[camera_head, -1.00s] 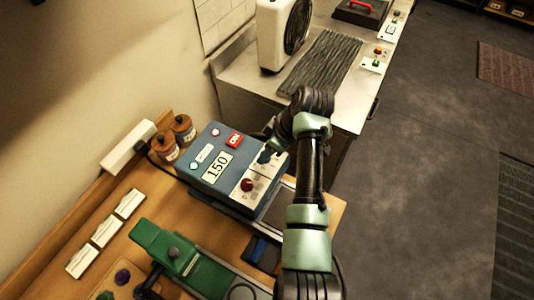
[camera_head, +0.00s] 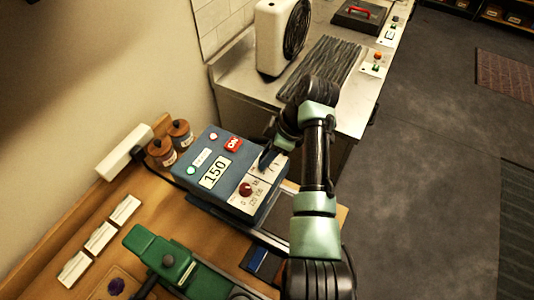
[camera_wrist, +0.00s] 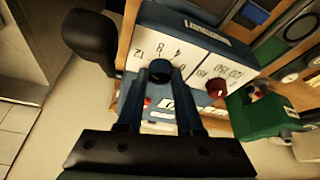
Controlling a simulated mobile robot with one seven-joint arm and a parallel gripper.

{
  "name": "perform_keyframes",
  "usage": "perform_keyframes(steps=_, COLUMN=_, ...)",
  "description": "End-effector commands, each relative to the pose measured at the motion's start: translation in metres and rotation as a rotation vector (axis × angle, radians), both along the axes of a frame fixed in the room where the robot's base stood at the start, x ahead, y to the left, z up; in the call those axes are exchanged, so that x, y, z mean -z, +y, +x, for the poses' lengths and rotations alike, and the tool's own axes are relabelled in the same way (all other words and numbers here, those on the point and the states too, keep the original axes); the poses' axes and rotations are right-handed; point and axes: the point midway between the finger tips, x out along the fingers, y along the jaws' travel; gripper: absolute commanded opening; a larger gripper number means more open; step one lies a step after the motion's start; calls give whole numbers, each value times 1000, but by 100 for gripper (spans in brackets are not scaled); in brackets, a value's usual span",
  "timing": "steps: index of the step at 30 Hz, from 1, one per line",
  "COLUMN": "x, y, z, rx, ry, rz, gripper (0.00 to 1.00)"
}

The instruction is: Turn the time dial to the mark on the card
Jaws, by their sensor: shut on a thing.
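In the wrist view, the time dial (camera_wrist: 161,71) is a dark knob on a white scale (camera_wrist: 184,54) marked 12, 8, 4 and 0. My gripper (camera_wrist: 160,84) is shut on this dial, one finger on each side. The fingers and dial hide part of the scale, so I cannot read the exact setting. In the head view, my gripper (camera_head: 266,160) reaches the machine's right side and mostly covers the dial. No mark on a card is legible.
A green device (camera_head: 165,262) stands in front. Two brown-lidded jars (camera_head: 160,152) and several white cards (camera_head: 100,237) are at the left.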

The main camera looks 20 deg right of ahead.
Motion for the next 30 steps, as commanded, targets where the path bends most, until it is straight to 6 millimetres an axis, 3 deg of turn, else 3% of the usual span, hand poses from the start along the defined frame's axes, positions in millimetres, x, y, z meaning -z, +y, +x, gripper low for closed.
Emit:
perform_keyframes(steps=1, x=0, y=0, z=0, rx=-1, ry=0, rz=0, gripper=0)
perform_keyframes(steps=2, x=0, y=0, z=0, rx=-1, ry=0, rz=0, gripper=37)
perform_keyframes(steps=7, x=0, y=0, z=0, rx=0, ry=0, rz=0, gripper=66)
perform_keyframes(steps=16, x=-1, y=0, z=0, rx=1, ry=0, rz=0, gripper=66)
perform_keyframes(steps=20, x=-11, y=-5, z=-2, rx=2, ry=-3, rz=-1, gripper=66)
perform_keyframes(steps=26, x=-47, y=-18, z=-11, rx=2, ry=-7, rz=-3, gripper=66)
perform_keyframes(steps=30, x=-84, y=-28, z=-19, rx=3, ry=-3, rz=-3, gripper=66)
